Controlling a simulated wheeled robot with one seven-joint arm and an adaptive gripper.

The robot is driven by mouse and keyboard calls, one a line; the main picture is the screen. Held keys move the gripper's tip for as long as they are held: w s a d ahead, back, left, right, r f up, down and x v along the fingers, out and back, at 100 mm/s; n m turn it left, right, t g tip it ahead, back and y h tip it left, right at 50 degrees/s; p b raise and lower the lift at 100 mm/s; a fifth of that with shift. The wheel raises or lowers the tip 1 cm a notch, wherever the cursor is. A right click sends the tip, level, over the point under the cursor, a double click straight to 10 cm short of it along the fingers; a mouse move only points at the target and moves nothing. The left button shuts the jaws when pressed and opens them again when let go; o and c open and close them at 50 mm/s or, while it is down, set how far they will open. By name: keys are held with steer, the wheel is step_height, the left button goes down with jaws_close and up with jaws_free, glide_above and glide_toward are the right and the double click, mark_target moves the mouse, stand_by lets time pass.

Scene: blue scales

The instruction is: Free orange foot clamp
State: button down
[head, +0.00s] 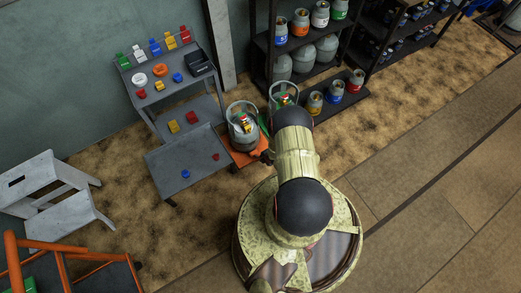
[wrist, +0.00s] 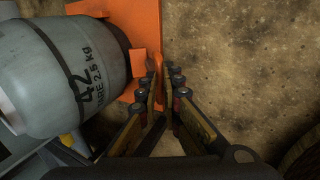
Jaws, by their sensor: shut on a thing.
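The grey gas cylinder (head: 244,135) stands on an orange base plate (head: 240,159) on the floor, right of the grey shelf cart. In the wrist view the cylinder (wrist: 60,75), marked 42 and TARE 2.5 kg, is at the left on the orange plate (wrist: 138,16). An orange block (wrist: 138,62) sits beside the cylinder's foot. The orange foot clamp (wrist: 157,62) shows as a narrow upright piece at the plate's right edge. My gripper (wrist: 163,80) is shut on it, a finger on each side. In the head view my arm hides most of the gripper.
The grey cart (head: 185,160) with small coloured parts stands left of the cylinder. A second cylinder (head: 284,94) stands behind my arm, near dark racks of cylinders (head: 300,60). A grey step stool (head: 55,195) is at left. Floor at the right is open.

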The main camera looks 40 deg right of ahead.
steer(key=c, duration=2.6)
jaws_free()
steer(key=shift+s+a+f+b, duration=0.1)
steer(key=shift+s+f+b, duration=0.55)
steer(key=shift+f, duration=0.25)
steer(key=shift+o, duration=1.3)
steer(key=shift+r, duration=0.1)
steer(key=shift+o, duration=0.7)
steer(key=shift+s, duration=0.1)
steer(key=v, duration=1.2)
